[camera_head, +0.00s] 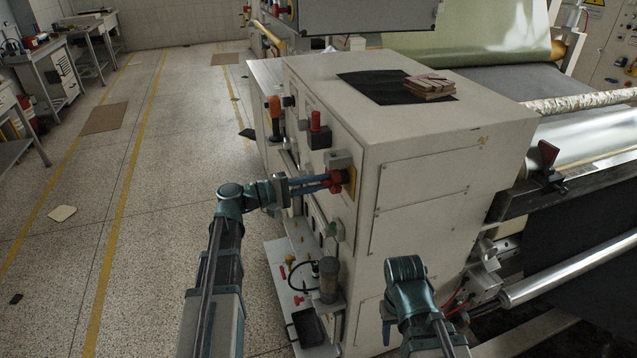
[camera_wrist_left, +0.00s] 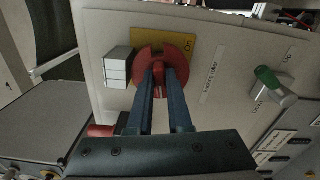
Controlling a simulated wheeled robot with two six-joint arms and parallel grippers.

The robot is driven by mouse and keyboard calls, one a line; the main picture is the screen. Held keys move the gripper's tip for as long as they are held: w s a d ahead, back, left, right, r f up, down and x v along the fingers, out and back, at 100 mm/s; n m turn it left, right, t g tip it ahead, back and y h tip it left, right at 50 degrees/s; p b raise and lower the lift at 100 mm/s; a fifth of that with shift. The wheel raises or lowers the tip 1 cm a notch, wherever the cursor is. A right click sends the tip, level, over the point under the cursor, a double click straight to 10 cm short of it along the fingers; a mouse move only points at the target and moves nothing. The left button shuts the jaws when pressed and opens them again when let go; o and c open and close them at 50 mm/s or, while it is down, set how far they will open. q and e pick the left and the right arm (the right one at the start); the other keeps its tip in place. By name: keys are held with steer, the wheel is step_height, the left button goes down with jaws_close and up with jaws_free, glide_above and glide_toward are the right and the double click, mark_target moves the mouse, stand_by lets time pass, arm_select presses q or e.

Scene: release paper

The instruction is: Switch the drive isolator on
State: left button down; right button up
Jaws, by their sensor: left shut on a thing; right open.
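The drive isolator is a red rotary handle (camera_head: 336,181) on a yellow plate (camera_head: 350,183), on the side of the pale cabinet. In the left wrist view the red handle (camera_wrist_left: 164,55) sits on the yellow plate (camera_wrist_left: 192,45), where the word "On" shows at the right. My left gripper (camera_head: 328,182) is shut on the handle, one blue finger on each side of its grip; the fingers hide part of it. My right gripper (camera_head: 388,325) hangs low before the cabinet's near face, away from the isolator; its fingertips are hard to make out.
A grey block (camera_wrist_left: 117,67) sits close beside the plate. A green-tipped switch (camera_wrist_left: 270,85) is to the right. Above the isolator are a red-topped button (camera_head: 317,122) and an orange-topped part (camera_head: 274,106). Brown pieces (camera_head: 430,86) lie on a black mat on the cabinet.

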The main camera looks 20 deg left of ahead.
arm_select(q)
steer(key=shift+f+m, duration=0.1)
steer(key=shift+m, duration=1)
steer(key=c, duration=0.8)
jaws_free()
steer(key=shift+c, duration=0.2)
steer(key=shift+a, duration=0.1)
steer(key=v, duration=1.3)
steer(key=shift+s+a, duration=0.25)
steer(key=shift+s, duration=0.05)
